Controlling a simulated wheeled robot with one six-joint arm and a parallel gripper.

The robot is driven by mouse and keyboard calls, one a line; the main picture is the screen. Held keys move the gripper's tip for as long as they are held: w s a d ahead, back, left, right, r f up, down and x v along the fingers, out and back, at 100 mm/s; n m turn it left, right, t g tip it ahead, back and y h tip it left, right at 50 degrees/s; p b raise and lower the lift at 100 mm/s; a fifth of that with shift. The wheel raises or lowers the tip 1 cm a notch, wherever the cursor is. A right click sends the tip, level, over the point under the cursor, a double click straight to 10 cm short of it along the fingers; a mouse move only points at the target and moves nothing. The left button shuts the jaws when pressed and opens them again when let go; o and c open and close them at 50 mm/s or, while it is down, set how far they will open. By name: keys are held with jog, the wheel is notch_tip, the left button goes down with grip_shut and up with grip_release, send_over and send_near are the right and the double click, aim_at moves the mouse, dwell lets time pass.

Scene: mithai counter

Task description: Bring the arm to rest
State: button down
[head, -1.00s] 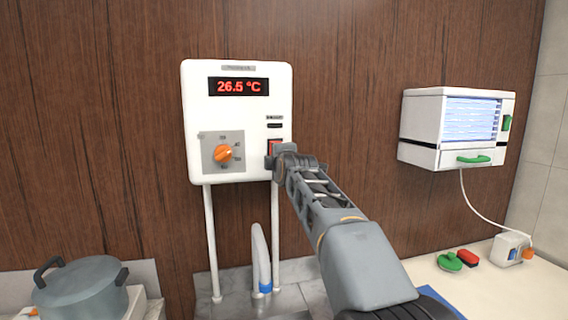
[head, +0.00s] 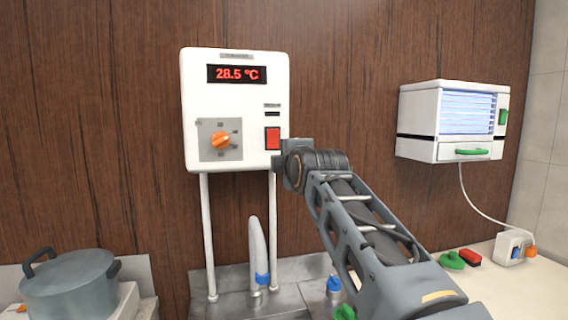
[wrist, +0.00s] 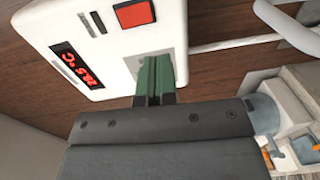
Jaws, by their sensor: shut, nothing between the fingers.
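My arm reaches up from the lower right in the head view. My gripper (wrist: 153,82) shows in the wrist view as two green fingers pressed together, with nothing between them. In the head view, the wrist end stands just right of the lower right corner of the white heater box (head: 235,95), below its red switch (head: 273,138); the fingers cannot be made out there. The box also fills the upper left of the wrist view. Whether the gripper touches it cannot be told. The display (head: 236,74) reads 28.5 °C, and the orange knob (head: 221,140) is uncovered.
A lidded grey pot (head: 70,288) stands at lower left. Two white pipes run down from the box to a metal counter with a blue-banded tap (head: 259,255). A white louvred unit (head: 452,122) hangs at right. A green item (head: 451,260) and red item (head: 470,257) lie below it.

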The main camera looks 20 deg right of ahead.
jog(key=shift+s, duration=0.4)
dwell(0.3)
